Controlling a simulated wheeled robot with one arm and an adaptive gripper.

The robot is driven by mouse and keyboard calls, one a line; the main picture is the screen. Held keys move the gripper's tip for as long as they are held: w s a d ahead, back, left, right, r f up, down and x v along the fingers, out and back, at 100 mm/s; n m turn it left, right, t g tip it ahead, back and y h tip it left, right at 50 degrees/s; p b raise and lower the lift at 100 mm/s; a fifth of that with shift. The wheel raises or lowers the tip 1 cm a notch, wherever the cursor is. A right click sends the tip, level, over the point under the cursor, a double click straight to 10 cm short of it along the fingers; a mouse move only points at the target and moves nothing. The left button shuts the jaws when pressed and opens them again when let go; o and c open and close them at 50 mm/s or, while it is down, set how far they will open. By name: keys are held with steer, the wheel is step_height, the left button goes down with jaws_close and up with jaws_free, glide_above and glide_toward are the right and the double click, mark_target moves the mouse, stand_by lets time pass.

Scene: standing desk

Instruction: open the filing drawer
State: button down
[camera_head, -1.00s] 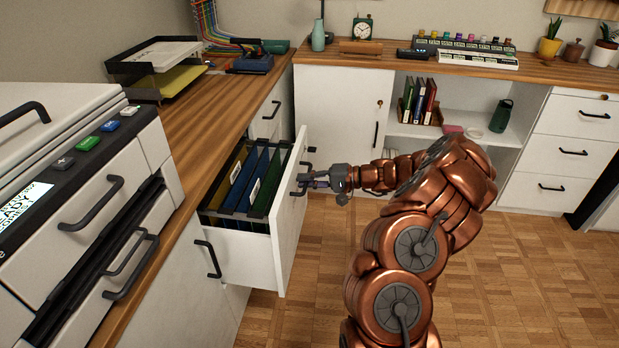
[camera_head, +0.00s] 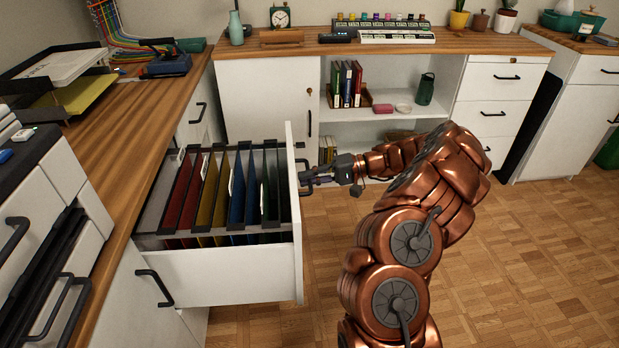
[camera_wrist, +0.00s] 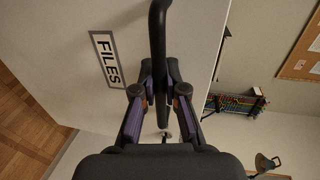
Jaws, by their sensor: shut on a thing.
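The filing drawer (camera_head: 228,276) is pulled well out of the white desk cabinet in the head view. Red, yellow, blue and green hanging folders (camera_head: 236,196) show inside it. My gripper (camera_head: 313,178) is at the outer side of the drawer front (camera_head: 294,215), at its handle. In the wrist view, the dark bar handle (camera_wrist: 158,40) runs down between my gripper's fingers (camera_wrist: 159,98), which are closed on it. A "FILES" label (camera_wrist: 107,59) is on the white drawer front beside the handle.
A low white cabinet with open shelves (camera_head: 390,75) lines the back. The parquet floor (camera_head: 520,250) is clear to the right.

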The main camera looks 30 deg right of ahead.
steer(key=shift+s+d, duration=0.2)
steer(key=shift+d, duration=0.2)
steer(key=c, duration=1.2)
jaws_free()
steer(key=shift+d, duration=0.1)
steer(key=v, duration=1.1)
steer(key=shift+s+d, duration=0.25)
steer(key=shift+d, duration=0.1)
